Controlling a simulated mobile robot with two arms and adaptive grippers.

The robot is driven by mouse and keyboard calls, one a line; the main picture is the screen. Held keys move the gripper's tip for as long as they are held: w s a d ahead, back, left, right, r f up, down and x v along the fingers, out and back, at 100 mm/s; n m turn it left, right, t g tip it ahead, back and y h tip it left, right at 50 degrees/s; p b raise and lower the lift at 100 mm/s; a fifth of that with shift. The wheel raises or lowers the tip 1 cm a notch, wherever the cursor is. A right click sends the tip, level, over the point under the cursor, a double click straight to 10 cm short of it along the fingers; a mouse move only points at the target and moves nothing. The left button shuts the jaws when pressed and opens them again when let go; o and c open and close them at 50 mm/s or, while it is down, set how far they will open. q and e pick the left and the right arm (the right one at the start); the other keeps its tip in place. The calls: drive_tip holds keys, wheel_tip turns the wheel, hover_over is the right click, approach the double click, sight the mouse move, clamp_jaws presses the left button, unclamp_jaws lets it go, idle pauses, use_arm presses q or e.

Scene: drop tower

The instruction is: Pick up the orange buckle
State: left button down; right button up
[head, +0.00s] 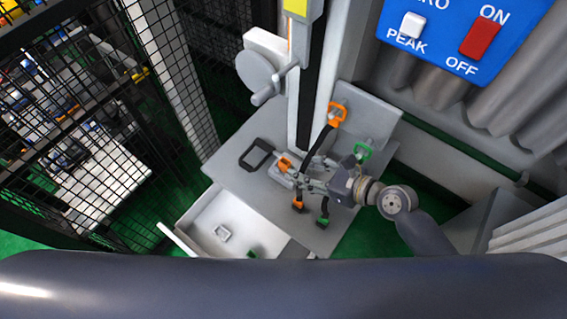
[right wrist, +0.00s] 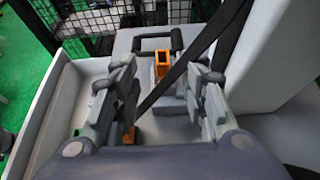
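Several orange parts show in the head view. One orange buckle (head: 284,163) sits at the left end of a grey fixture on the grey table (head: 235,165). Another orange piece (head: 337,113) is at the top of a dark strap, and a third (head: 298,206) lies near the table's front. My right gripper (head: 312,184) is low over the table, right of the first buckle. In the right wrist view my right gripper (right wrist: 163,78) is open, and an orange buckle (right wrist: 162,68) stands upright beyond the gap between its fingers, apart from them. My left gripper is not in view.
Green buckles (head: 363,151) (head: 323,222) are close to my right gripper. A black strap (right wrist: 178,82) crosses behind the fingers. A black handle (head: 256,155) lies left of the fixture. A white drawer (head: 195,215) is open in front; a pale column (head: 306,90) stands behind.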

sight(282, 160)
drive_tip(key=x, duration=0.5)
drive_tip(key=shift+w+a+f, duration=0.15)
drive_tip(key=shift+w+a, duration=0.05)
drive_tip(key=shift+w, duration=0.15)
drive_tip(key=shift+w+a+f, duration=0.1)
drive_tip(key=shift+a, duration=0.05)
drive_tip(key=c, duration=0.7)
clamp_jaws()
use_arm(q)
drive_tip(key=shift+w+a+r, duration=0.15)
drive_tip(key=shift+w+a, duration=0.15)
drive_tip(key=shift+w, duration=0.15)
